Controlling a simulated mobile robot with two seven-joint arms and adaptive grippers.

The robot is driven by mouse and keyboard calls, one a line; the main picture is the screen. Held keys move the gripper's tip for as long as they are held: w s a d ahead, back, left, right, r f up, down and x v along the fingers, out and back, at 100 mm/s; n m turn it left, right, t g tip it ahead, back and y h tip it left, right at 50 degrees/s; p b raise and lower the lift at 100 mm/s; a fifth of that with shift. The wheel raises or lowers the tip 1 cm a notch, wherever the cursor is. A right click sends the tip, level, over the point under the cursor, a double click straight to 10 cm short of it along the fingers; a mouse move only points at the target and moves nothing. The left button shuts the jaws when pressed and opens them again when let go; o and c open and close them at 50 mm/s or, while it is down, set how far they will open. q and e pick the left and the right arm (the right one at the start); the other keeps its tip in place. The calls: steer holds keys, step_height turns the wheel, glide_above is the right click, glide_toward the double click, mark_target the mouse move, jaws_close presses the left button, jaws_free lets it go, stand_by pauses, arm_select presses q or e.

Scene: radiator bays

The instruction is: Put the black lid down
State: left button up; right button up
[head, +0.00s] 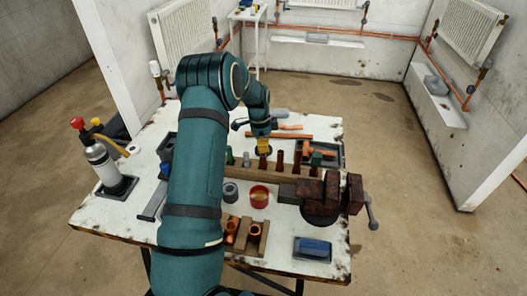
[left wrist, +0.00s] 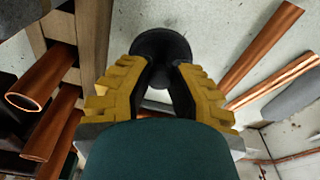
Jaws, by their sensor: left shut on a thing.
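The black lid (left wrist: 163,42) is a dark round piece in the left wrist view, at and just beyond my fingertips. My left gripper (left wrist: 160,75) has yellow padded fingers and is shut on it. In the head view my left gripper (head: 263,148) is over the far-middle part of the workbench, just behind the wooden rack. The lid is too small or hidden to make out there. I cannot tell whether it touches the bench. My right gripper is not in view.
The wooden rack (head: 240,174) holds several upright pieces close to my gripper. Copper pipes (left wrist: 262,45) lie on the bench beside it. A rusty vise (head: 325,197), red tin (head: 259,197), grey ring (head: 230,192) and blue block (head: 313,246) stand nearer. Bare bench (head: 280,247) shows at the front.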

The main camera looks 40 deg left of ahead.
arm_select(q)
steer(key=shift+f, duration=1.5)
steer(key=shift+f+b, duration=0.15)
steer(key=shift+b, duration=0.2)
steer(key=o, duration=0.8)
steer(key=shift+r, duration=0.2)
steer(key=r, duration=0.4)
steer(key=r+p, duration=0.1)
steer(key=r, duration=0.3)
steer(key=a+r+p, duration=0.1)
steer(key=r, duration=0.3)
steer(key=shift+s, duration=0.4)
